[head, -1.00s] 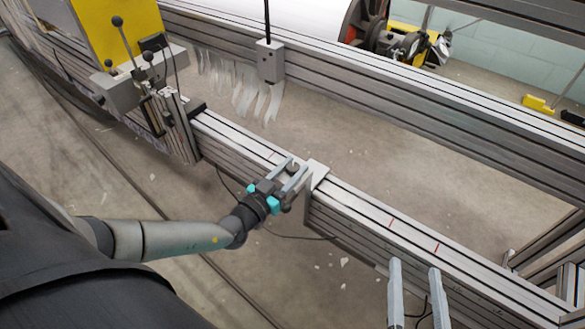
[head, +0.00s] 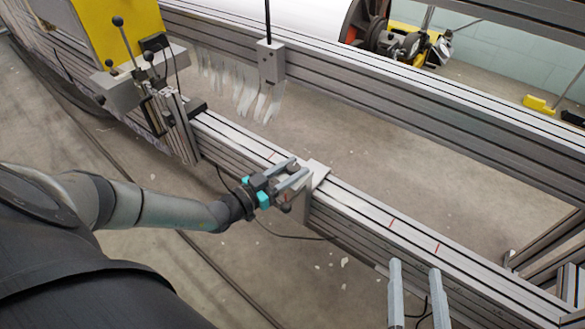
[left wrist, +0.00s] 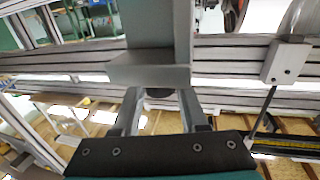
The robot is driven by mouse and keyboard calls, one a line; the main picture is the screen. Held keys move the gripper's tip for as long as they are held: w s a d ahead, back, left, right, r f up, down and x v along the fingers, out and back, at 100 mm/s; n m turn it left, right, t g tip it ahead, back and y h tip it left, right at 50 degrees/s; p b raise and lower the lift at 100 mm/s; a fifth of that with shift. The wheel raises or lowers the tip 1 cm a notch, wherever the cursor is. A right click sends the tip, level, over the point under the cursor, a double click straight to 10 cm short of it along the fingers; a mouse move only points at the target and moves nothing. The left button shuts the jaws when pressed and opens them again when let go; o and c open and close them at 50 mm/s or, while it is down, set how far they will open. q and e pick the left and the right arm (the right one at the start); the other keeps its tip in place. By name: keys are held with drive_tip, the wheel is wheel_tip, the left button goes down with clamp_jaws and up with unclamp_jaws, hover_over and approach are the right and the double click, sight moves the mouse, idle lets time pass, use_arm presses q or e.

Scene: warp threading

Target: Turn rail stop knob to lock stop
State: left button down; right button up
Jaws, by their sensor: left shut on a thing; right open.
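The rail stop (head: 318,170) is a light grey bracket seated over the near rail (head: 365,204). It also shows in the left wrist view as a grey plate (left wrist: 150,70) just beyond the fingers. The rail stop knob (left wrist: 159,93) is a small dark piece between the left fingertips in the left wrist view. In the head view the fingers mostly hide it. My left gripper (head: 290,182) is at the stop's left side, shut on the knob, its body tilted. My right gripper (head: 415,266) is open and empty in front of the near rail, lower right.
A grey carriage block with levers (head: 130,85) stands on the near rail at upper left, beside a yellow panel (head: 100,28). Red marks lie on the rail either side of the stop. A far rail (head: 400,85) runs parallel, with open floor between. A thin cable hangs below the near rail.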

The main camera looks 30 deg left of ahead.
use_arm(q)
drive_tip(key=shift+w+r, duration=0.15)
drive_tip(key=shift+c, duration=2.2)
unclamp_jaws()
drive_tip(key=shift+s, duration=0.35)
drive_tip(key=p+v, duration=0.2)
drive_tip(key=v, duration=1.2)
drive_tip(key=shift+s, duration=0.35)
use_arm(e)
drive_tip(key=d+f+g+h, duration=0.1)
drive_tip(key=g, duration=0.1)
drive_tip(key=w+d+f+g+h, duration=0.1)
drive_tip(key=d+g, duration=0.1)
drive_tip(key=shift+f+n+g, duration=0.3)
drive_tip(key=shift+f+n, duration=0.05)
drive_tip(key=shift+n, duration=0.05)
use_arm(q)
drive_tip(key=shift+a, duration=0.15)
